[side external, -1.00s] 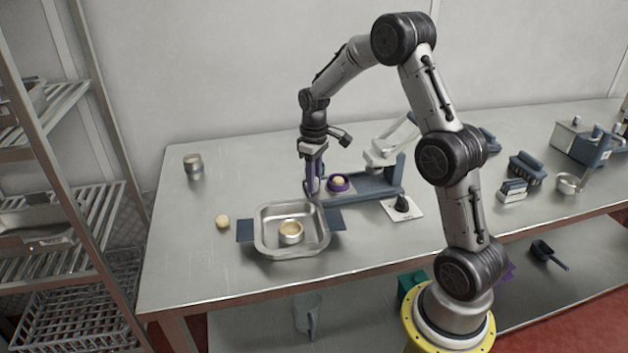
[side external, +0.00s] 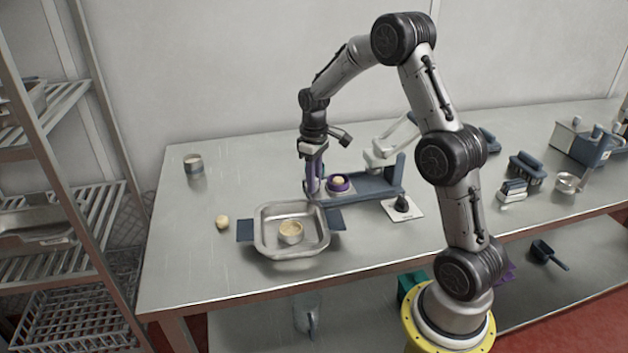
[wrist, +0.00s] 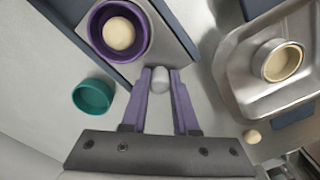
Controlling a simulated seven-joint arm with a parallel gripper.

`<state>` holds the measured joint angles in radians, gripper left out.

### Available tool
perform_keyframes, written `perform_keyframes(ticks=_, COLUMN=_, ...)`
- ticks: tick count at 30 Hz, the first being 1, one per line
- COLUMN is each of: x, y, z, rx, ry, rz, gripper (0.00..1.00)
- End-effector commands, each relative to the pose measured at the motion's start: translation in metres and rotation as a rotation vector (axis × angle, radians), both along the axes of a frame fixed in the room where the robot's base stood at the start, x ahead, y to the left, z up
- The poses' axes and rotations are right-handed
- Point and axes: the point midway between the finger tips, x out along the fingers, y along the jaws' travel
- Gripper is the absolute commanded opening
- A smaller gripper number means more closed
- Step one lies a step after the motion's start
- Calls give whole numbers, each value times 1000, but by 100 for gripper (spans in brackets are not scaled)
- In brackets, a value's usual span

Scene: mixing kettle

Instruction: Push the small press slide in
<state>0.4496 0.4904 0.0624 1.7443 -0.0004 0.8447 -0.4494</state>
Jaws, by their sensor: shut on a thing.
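The small press (side external: 378,186) has a blue base and a pale upper arm with a raised lever. Its slide is a grey plate (wrist: 172,42) at the left end of the base. On the plate sits a purple cup (side external: 338,190) with a dough ball in it; the cup also shows in the wrist view (wrist: 94,46). A rounded grey knob (wrist: 160,88) stands at the slide's outer end. My gripper (wrist: 161,74) has its purple fingers shut on this knob, one on each side. It points down at the slide's left end in the side view (side external: 313,188).
A metal tray (side external: 262,236) with a small dough-filled tin stands in front of the press. A loose dough ball (side external: 222,222) lies left of it. A teal cup (wrist: 93,96) stands close by my fingers. A dark knob on a white plate (side external: 402,206) is front right.

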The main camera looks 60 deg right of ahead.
Motion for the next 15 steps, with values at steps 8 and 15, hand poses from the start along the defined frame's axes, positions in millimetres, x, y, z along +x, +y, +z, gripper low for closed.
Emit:
perform_keyframes(ticks=8, x=0, y=0, z=1, rx=1, ry=-1, rz=0, gripper=0)
perform_keyframes(ticks=15, x=-29, y=-30, z=2, rx=0, ry=-1, rz=-8, gripper=0)
